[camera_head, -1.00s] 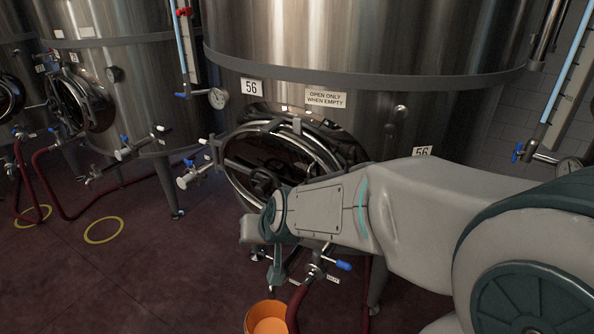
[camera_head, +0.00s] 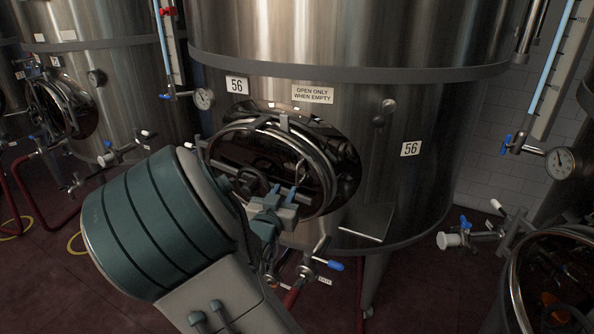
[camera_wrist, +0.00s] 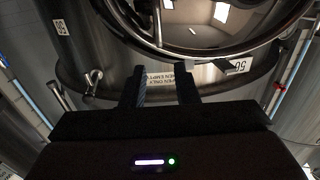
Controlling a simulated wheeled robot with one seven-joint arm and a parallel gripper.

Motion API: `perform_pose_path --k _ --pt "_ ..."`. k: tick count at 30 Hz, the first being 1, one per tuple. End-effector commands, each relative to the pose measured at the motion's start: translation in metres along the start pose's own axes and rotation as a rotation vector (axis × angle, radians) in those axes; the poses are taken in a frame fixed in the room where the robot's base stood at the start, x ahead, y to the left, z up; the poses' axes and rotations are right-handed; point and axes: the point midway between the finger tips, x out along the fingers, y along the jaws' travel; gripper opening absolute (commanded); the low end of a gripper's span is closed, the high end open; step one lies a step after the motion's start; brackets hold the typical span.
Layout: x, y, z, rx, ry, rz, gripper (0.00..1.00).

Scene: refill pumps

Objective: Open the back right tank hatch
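A large steel tank (camera_head: 300,35) marked 56 stands ahead of me. I cannot tell if the hatch is fully seated. My gripper (camera_head: 284,193) is in front of the lower part of the hatch; whether it touches is unclear. In the wrist view its two dark fingers (camera_wrist: 162,88) are apart with nothing between them. The hatch rim (camera_wrist: 200,50) shows beyond the fingertips there. My arm hides the lower left of the hatch.
A sign (camera_head: 312,94) reading "open only when empty" is above the hatch. A valve with a blue handle (camera_head: 335,266) sits below it. Another tank's hatch (camera_head: 550,285) and valve (camera_head: 455,239) are at the lower right. A similar tank (camera_head: 100,80) stands at the left.

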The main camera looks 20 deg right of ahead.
Motion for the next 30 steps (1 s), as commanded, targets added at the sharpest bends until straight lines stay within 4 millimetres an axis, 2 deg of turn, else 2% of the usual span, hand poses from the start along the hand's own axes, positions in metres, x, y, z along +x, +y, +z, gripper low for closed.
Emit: perform_pose_path --k 12,18,23,30 --pt "0.083 0.001 0.000 -0.003 -0.001 0.002 0.27" --pt "0.111 0.001 0.000 -0.003 -0.003 0.000 0.27" --pt "0.121 0.001 0.001 -0.002 -0.005 0.000 0.27" --pt "0.123 0.000 0.002 -0.001 -0.005 -0.002 0.27"
